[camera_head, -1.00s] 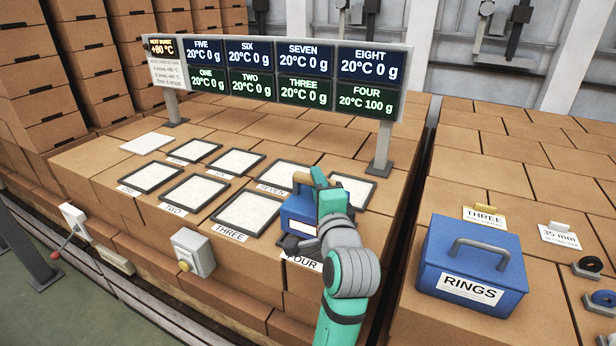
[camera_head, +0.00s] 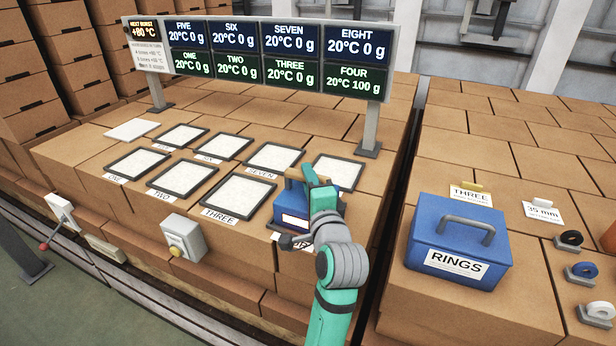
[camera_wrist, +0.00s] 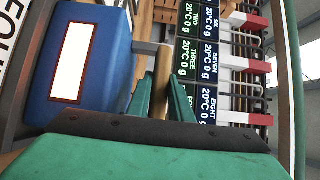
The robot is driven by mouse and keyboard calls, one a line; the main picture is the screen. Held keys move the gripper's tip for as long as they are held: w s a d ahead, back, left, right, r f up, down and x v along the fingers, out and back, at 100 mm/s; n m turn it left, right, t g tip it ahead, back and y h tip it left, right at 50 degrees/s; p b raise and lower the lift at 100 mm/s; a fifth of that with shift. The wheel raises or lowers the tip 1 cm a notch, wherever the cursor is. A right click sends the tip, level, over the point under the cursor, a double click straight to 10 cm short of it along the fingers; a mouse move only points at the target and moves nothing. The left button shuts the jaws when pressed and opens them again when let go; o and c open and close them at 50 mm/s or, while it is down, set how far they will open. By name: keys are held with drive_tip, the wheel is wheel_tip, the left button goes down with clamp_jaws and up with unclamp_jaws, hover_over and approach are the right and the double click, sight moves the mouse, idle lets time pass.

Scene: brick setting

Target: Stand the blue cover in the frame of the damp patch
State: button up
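The blue cover (camera_head: 291,207) is a blue box with a white front panel and a tan handle. It is at the place labelled FOUR, right of the THREE frame (camera_head: 236,194), and hides most of that place. I cannot tell whether it rests there or hangs just above. My gripper (camera_head: 312,178) is at the handle. In the wrist view my gripper (camera_wrist: 167,92) has its green fingers on both sides of the tan handle (camera_wrist: 161,78), seemingly shut on it, with the cover (camera_wrist: 90,55) at left. The board (camera_head: 255,54) reads FOUR 100 g; the others read 0 g.
Several dark frames with pale pads lie around, including SEVEN (camera_head: 274,158) and TWO (camera_head: 183,178). A board post (camera_head: 370,132) stands behind. A blue RINGS box (camera_head: 459,243) is on the right-hand bricks. A grey button box (camera_head: 184,236) is at the front edge.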

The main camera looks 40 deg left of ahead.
drive_tip(key=o, duration=0.4)
drive_tip(key=shift+c, duration=0.2)
drive_tip(key=shift+r, duration=0.15)
drive_tip(key=v, duration=1.2)
